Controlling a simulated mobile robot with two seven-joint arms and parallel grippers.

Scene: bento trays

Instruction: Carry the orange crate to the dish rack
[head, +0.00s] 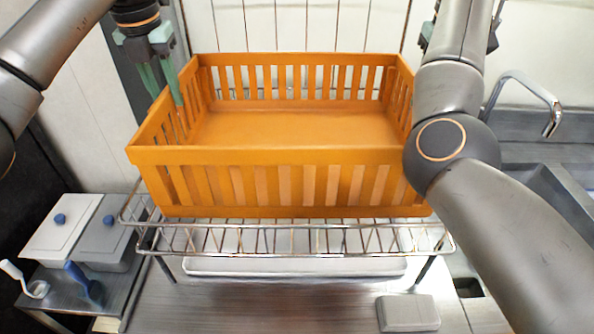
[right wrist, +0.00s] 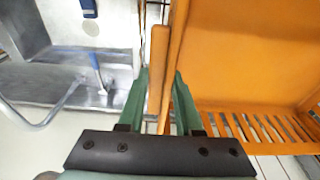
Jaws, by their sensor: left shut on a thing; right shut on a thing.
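The orange crate (head: 290,156) is empty and level, directly over the wire dish rack (head: 300,240). I cannot tell whether its base touches the wires. The rack's front edge shows in front of the crate. My left gripper (head: 165,92) is shut on the crate's left wall, one green finger on each side. My right gripper (right wrist: 160,90) is shut on the opposite wall of the crate (right wrist: 240,55) in the right wrist view. In the head view, my right arm hides that gripper and part of the crate's right side.
A sink with a tap (head: 552,118) lies at the right. A low side table at the left holds two lidded boxes (head: 60,228), a white scoop (head: 15,272) and a blue brush (head: 80,278). A grey block (head: 407,312) lies on the counter before the rack. A panelled wall stands behind.

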